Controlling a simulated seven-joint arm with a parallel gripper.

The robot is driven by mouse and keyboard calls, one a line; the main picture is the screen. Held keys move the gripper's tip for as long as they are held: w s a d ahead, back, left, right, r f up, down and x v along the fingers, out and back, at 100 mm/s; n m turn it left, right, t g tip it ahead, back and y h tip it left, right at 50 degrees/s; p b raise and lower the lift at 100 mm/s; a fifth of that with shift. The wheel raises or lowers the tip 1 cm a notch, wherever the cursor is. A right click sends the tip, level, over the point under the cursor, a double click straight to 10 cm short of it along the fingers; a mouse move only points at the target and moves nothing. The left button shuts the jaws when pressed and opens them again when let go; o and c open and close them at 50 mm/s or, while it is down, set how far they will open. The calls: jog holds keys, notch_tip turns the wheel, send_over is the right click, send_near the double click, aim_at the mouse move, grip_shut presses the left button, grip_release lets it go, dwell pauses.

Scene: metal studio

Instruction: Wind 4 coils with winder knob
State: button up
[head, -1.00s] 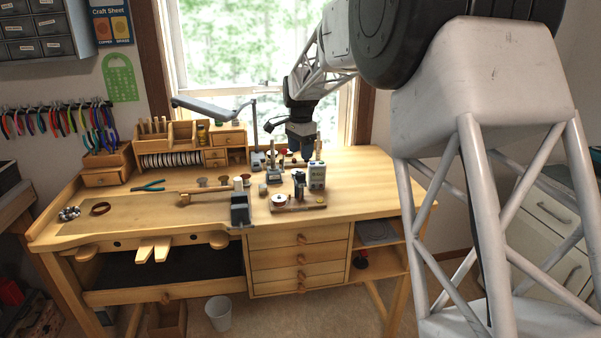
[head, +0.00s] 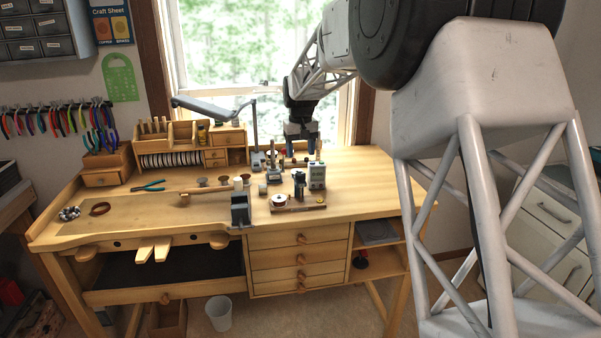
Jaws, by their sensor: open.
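My gripper (head: 301,152) points down over the back right of the workbench, open and with nothing visible between its fingers. A small winder-like fixture stands below and in front of it, near the bench's front edge. It has a wooden base (head: 300,208), a pale-rimmed spool (head: 279,200) at its left and a dark upright part (head: 299,183) in the middle. A small brass-coloured piece (head: 320,205) sits at the base's right end. I cannot tell which part is the winder knob, nor count any wound coils.
A grey box (head: 317,176) stands just right of the fixture, and a dark block (head: 240,209) to its left. A hammer (head: 205,193), small spools and a lamp (head: 252,130) are further left and back. The bench's right end (head: 370,180) is clear.

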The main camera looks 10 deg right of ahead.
aim_at(300, 173)
jog(key=shift+f, duration=0.15)
dwell(0.4)
jog(key=shift+f, duration=3.75)
jog(key=c, duration=0.9)
jog(key=shift+m, duration=2.2)
